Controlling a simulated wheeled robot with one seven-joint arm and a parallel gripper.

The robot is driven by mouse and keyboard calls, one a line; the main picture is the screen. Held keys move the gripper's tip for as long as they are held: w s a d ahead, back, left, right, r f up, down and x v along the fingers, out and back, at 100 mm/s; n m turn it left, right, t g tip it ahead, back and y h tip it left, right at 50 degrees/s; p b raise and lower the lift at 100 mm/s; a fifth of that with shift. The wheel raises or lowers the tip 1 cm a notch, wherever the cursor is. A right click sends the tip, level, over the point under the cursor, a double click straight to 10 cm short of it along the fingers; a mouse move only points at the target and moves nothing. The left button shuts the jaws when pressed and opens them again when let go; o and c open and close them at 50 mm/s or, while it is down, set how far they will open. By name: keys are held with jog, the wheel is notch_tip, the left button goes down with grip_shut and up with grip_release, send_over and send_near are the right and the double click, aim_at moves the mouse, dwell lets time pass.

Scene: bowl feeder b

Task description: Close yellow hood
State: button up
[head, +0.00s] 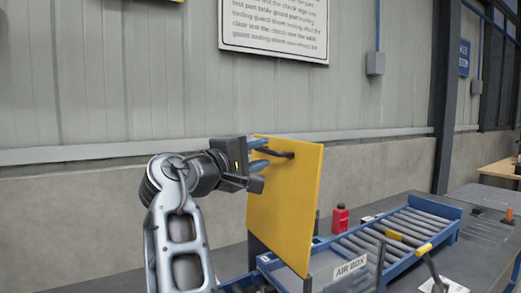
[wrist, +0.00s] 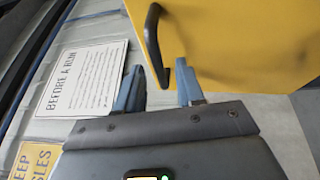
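The yellow hood (head: 285,205) stands raised and near upright above the blue-framed feeder; its flat face fills the upper right of the wrist view (wrist: 235,40). A dark bar handle (head: 283,154) sticks out from its upper part, and the handle also shows in the wrist view (wrist: 152,35). My gripper (head: 261,154) is at the handle, left of the hood. Its blue fingers are spread in the wrist view (wrist: 161,72), with the lower end of the handle appearing between them. I see no finger clamped on it. Contact is hard to tell.
A blue-framed roller conveyor (head: 385,236) runs right of the hood, with a yellow piece (head: 393,238) on it. A red bottle (head: 340,219) stands behind. A clear panel labelled AIR BOX (head: 350,267) is in front. The wall is behind; space above the conveyor is open.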

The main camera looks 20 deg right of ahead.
jog(key=shift+w+d, duration=0.3)
jog(key=shift+d, duration=0.15)
grip_shut()
dwell(0.5)
